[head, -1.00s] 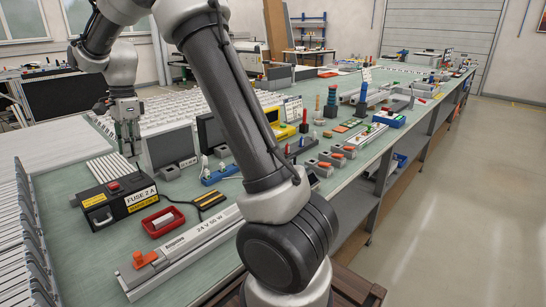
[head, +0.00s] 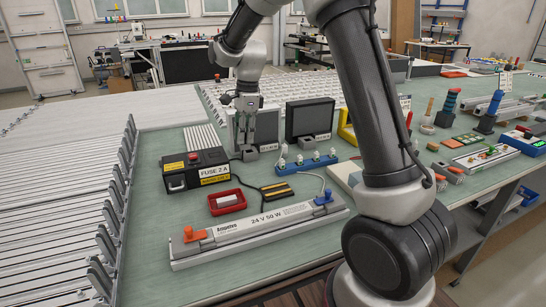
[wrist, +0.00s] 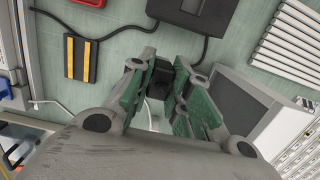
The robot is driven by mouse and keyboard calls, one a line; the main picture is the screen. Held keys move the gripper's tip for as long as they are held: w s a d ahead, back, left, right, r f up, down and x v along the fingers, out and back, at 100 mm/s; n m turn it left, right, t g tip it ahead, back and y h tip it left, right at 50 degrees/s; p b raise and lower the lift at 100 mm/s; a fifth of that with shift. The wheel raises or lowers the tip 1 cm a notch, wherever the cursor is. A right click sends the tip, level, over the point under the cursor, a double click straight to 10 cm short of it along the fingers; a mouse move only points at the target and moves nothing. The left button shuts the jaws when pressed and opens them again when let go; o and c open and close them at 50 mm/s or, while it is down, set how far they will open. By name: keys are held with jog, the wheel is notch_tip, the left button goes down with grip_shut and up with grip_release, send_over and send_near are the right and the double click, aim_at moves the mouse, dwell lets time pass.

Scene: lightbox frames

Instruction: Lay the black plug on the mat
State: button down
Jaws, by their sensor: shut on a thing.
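My gripper (wrist: 160,82) is shut on a black plug (wrist: 158,70), a small dark block between its green-padded fingers in the wrist view. In the head view my gripper (head: 247,120) hangs in front of a grey panel; the plug is too small to make out there. A black mat with two yellow stripes (head: 277,192) lies on the bench, nearer the camera than my gripper. It also shows at upper left in the wrist view (wrist: 80,58), apart from the plug. A black cable passes beside the fingers.

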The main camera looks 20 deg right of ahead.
notch_tip(320, 180, down, 9)
jog(key=shift+r, duration=0.15)
dwell(0.4)
jog(key=c, duration=1.3)
grip_release()
